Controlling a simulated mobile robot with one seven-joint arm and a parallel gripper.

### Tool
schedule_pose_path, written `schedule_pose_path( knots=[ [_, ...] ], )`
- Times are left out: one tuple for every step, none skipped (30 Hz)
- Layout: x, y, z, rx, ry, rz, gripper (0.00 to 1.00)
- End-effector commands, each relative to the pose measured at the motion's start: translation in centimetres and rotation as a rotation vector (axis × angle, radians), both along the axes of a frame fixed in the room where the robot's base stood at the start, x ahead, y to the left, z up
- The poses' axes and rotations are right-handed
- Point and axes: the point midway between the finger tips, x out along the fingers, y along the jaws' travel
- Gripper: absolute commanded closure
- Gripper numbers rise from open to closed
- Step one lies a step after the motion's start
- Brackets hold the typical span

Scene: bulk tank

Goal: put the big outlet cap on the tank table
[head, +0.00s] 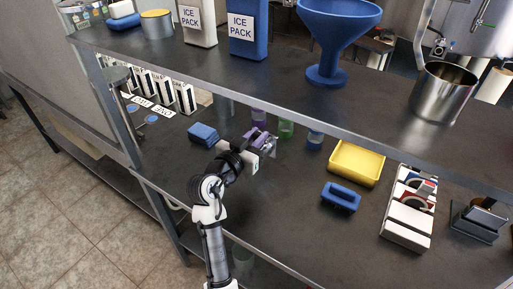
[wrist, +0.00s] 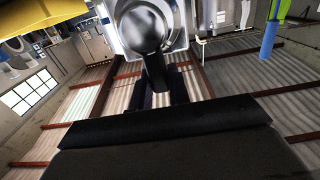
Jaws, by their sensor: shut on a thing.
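My gripper (head: 266,148) is over the dark lower worktop, beneath the upper shelf. It is shut on a shiny round metal piece, seemingly the big outlet cap (head: 270,145). In the wrist view the cap (wrist: 146,24) is large at the top centre, bright and round, with a dark gripper part in front of it. The cap is held clear of the surface as far as I can tell. A steel tank (head: 480,28) with a valve stands behind the shelf at the upper right. I cannot tell which surface is the tank table.
On the lower worktop are a blue block (head: 203,134), a yellow tray (head: 355,163), a blue brush (head: 341,196) and a white holder (head: 407,225). Purple, green and blue items stand close behind my gripper. The upper shelf (head: 300,95) overhangs, carrying a blue funnel (head: 335,35) and a steel pot (head: 442,92).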

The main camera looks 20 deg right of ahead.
Motion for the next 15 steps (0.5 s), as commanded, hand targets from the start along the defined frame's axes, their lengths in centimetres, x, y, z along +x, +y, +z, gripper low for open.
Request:
schedule_pose_path(
  knots=[
    [0.0, 0.0, -0.3, -0.002, -0.001, 0.001, 1.00],
    [0.0, 0.0, -0.5, -0.002, -0.001, 0.000, 1.00],
    [0.0, 0.0, -0.8, -0.002, 0.000, 0.000, 1.00],
    [0.0, 0.0, -1.1, -0.002, 0.001, 0.000, 1.00],
    [0.0, 0.0, -1.4, -0.002, 0.001, 0.000, 1.00],
    [0.0, 0.0, -2.0, -0.002, 0.003, 0.001, 1.00],
    [0.0, 0.0, -2.5, -0.002, 0.002, 0.001, 1.00],
    [0.0, 0.0, -2.9, -0.002, 0.003, 0.000, 1.00],
    [0.0, 0.0, -3.5, -0.002, 0.002, -0.001, 1.00],
    [0.0, 0.0, -3.8, -0.002, 0.002, 0.000, 1.00],
    [0.0, 0.0, -4.1, -0.001, 0.000, 0.000, 1.00],
    [0.0, 0.0, -4.3, -0.002, 0.000, 0.001, 1.00],
    [0.0, 0.0, -4.4, -0.002, -0.002, 0.001, 1.00],
    [0.0, 0.0, -4.4, -0.002, -0.003, 0.000, 1.00],
    [0.0, 0.0, -4.4, -0.003, -0.003, 0.000, 1.00]
  ],
)
